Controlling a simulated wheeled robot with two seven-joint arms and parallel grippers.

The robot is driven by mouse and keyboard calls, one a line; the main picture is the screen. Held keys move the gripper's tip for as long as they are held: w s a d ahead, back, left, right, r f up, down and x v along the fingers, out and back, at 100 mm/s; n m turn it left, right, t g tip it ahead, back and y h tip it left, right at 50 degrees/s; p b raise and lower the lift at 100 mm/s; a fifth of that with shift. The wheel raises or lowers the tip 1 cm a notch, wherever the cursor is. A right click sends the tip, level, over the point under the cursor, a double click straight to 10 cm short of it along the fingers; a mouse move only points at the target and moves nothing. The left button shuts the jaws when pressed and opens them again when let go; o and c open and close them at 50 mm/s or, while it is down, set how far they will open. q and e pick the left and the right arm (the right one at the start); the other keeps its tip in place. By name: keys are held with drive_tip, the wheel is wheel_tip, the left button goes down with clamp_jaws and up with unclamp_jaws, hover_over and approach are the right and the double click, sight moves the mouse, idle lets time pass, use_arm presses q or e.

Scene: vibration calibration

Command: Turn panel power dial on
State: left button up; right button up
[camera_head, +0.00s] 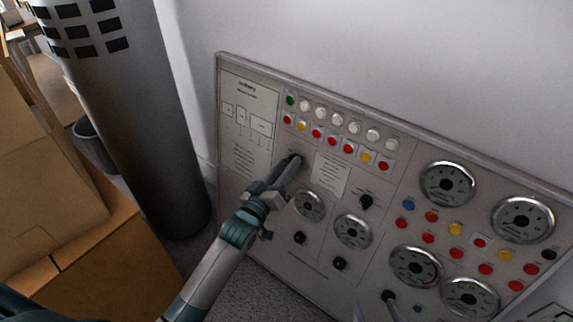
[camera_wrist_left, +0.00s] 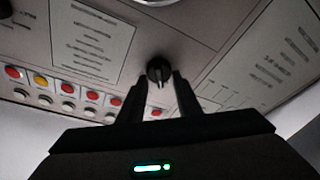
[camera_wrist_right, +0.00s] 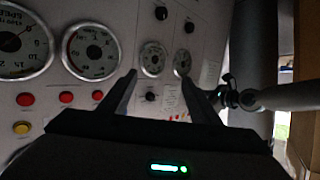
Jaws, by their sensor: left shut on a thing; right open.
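The power dial (camera_wrist_left: 158,68) is a small round black knob with a pointer ridge, on the grey control panel (camera_head: 315,80). In the left wrist view it sits between the fingertips of my left gripper (camera_wrist_left: 158,82), which is shut on it. In the head view my left gripper (camera_head: 293,165) reaches the panel's upper left part, and its fingers mostly hide the dial. My right gripper (camera_wrist_right: 158,82) is open and empty in front of the panel, with gauges and knobs beyond its fingers.
The panel carries rows of coloured buttons (camera_head: 334,138), round gauges (camera_head: 447,184) and other black knobs (camera_head: 366,201). A grey cylinder (camera_head: 135,120) stands left of the panel. Cardboard boxes (camera_head: 85,265) stand at the far left.

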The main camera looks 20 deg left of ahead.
use_arm(q)
drive_tip(key=shift+m+g+h+p, duration=0.45)
drive_tip(key=shift+m+h+p, duration=0.65)
drive_tip(key=shift+m, duration=2.2)
drive_tip(key=shift+m+g+h+p, duration=0.4)
drive_tip(key=shift+m+h+p, duration=0.65)
drive_tip(key=shift+m, duration=2.25)
drive_tip(key=shift+m+g+h+p, duration=0.55)
drive_tip(key=shift+m+p, duration=1)
drive_tip(key=shift+m, duration=1.75)
use_arm(e)
drive_tip(key=s+d+f+g+h, duration=0.4)
drive_tip(key=s+d+f+g, duration=0.2)
drive_tip(key=s+d+g, duration=0.2)
drive_tip(key=shift+s+d+f, duration=0.15)
drive_tip(key=shift+s+d, duration=0.25)
drive_tip(key=shift+d, duration=0.4)
use_arm(q)
drive_tip(key=o, duration=1)
drive_tip(key=shift+o, duration=0.2)
drive_tip(key=shift+s, duration=0.1)
drive_tip(key=v, duration=1.7)
drive_tip(key=shift+a+f, duration=0.2)
drive_tip(key=shift+f, duration=0.05)
